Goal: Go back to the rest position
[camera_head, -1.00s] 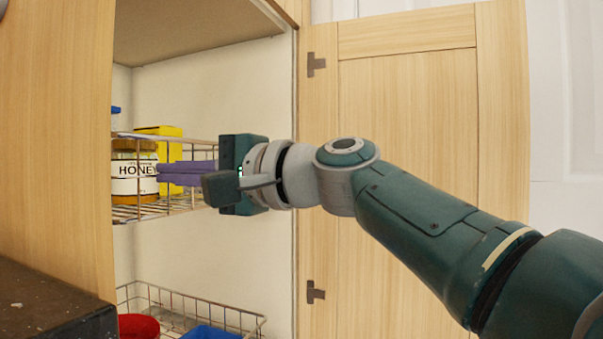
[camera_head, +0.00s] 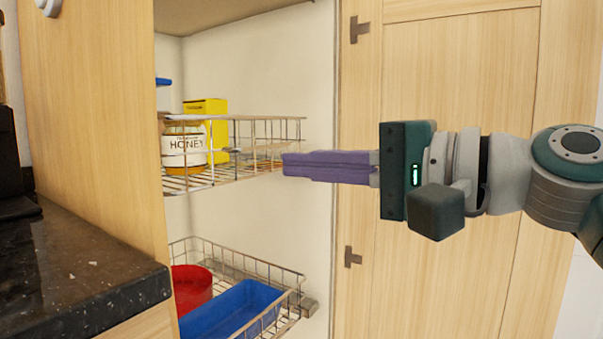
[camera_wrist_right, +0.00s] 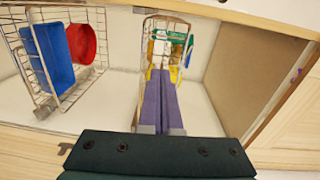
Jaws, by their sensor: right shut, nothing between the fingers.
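My right gripper (camera_head: 286,164) has purple fingers that are shut with nothing between them. It points left in the head view, with its fingertips near the front corner of the upper wire basket. The right wrist view shows the same closed purple fingers (camera_wrist_right: 162,72), pointing toward that basket. The honey jar (camera_head: 184,148) stands upright in the upper basket, left of the fingertips and apart from them. My left gripper is not in view.
The upper wire basket (camera_head: 270,134) also holds a yellow box (camera_head: 206,108). The lower basket (camera_head: 286,262) holds a red container (camera_head: 192,290) and a blue bin (camera_head: 235,312). The open cabinet door (camera_head: 450,80) stands behind my right arm. A dark countertop (camera_head: 75,265) is at left.

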